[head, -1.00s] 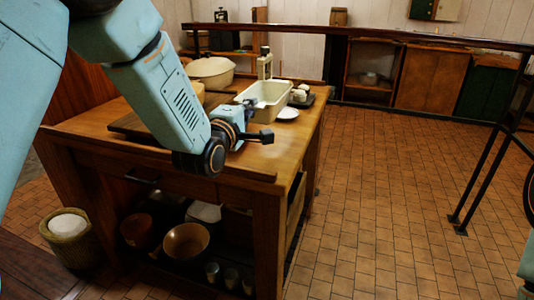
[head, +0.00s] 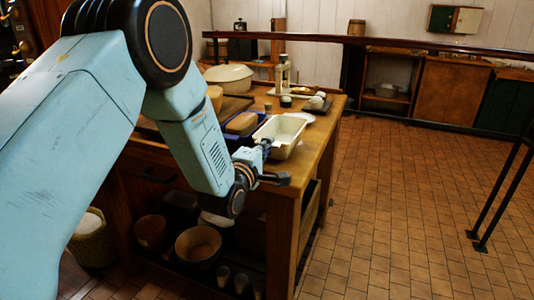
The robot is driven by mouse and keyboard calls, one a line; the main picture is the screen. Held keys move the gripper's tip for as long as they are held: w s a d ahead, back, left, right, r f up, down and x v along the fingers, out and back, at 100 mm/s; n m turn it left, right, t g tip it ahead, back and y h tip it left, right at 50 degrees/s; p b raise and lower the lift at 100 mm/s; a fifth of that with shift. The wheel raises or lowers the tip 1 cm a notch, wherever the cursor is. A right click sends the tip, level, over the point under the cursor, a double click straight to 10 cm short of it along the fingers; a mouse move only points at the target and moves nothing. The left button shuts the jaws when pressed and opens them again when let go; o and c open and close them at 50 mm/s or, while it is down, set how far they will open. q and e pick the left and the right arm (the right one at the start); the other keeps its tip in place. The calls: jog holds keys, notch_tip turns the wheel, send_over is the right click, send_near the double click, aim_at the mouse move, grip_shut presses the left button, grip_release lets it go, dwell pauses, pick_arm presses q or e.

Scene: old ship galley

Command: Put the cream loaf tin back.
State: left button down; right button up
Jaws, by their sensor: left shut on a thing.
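The cream loaf tin (head: 288,147) is a pale, open, rectangular tin above the right part of the wooden table (head: 318,150). Its inside shows and looks empty. My left gripper (head: 264,149) is shut on the tin at its near left side. The fingers are small and partly hidden by my wrist. I cannot tell how far the tin is from the tabletop. My right gripper is not in view.
A blue tray (head: 228,138) with a brown loaf (head: 241,124) lies left of the tin. Behind stand a bottle (head: 282,75), a large cream bowl (head: 229,77) and a dark tray with pale cups (head: 317,103).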

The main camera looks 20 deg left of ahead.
pick_arm(q)
jog(key=shift+d+f, duration=0.1)
jog(key=shift+f, duration=0.5)
jog(key=c, duration=1.5)
grip_release()
jog(key=shift+f, duration=0.1)
jog(key=shift+r, duration=0.25)
jog(key=s+p, duration=0.1)
jog(key=s, duration=1.1)
jog(key=shift+a+f+p, duration=0.15)
jog(key=shift+a+p, duration=0.1)
jog(key=shift+p, duration=0.05)
